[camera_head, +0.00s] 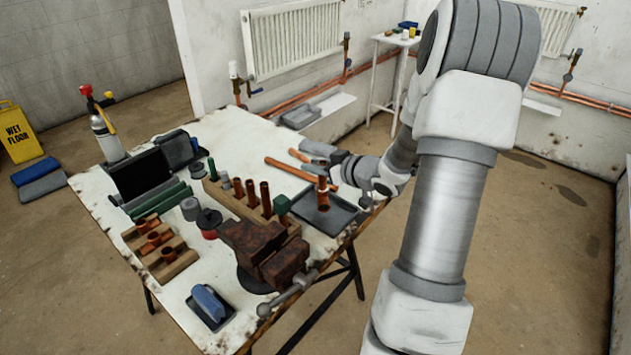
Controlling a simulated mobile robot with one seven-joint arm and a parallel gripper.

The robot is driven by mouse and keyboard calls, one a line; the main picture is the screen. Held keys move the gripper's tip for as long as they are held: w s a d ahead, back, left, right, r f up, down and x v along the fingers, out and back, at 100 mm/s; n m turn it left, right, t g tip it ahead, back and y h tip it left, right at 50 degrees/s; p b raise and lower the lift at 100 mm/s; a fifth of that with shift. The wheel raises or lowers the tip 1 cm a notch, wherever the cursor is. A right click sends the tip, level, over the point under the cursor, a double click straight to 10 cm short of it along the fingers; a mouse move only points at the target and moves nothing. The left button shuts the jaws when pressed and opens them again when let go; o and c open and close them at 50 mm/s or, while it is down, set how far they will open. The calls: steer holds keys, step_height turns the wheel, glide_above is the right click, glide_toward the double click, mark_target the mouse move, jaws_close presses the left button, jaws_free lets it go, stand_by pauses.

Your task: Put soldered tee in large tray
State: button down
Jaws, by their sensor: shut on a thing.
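A copper tee (323,196) is upright over the dark large tray (342,214) at the right side of the workbench. My gripper (329,184) reaches in from the right and is shut on the tee. The tee's lower end is at or just above the tray floor; I cannot tell whether it touches. The fingertips are small and partly hidden against the tee.
A rusty vise (268,250) stands at the bench's front edge. A wooden rack (236,204) with upright copper pipes is left of the tray. More copper fittings sit in wooden blocks (163,252) at the left.

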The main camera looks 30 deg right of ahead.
steer(key=shift+w+d+f, duration=0.35)
steer(key=shift+w+f, duration=0.1)
steer(key=shift+w, duration=0.1)
steer(key=shift+f+b, duration=0.65)
steer(key=shift+f, duration=1.3)
steer(key=shift+f, duration=0.15)
steer(key=c, duration=0.7)
jaws_free()
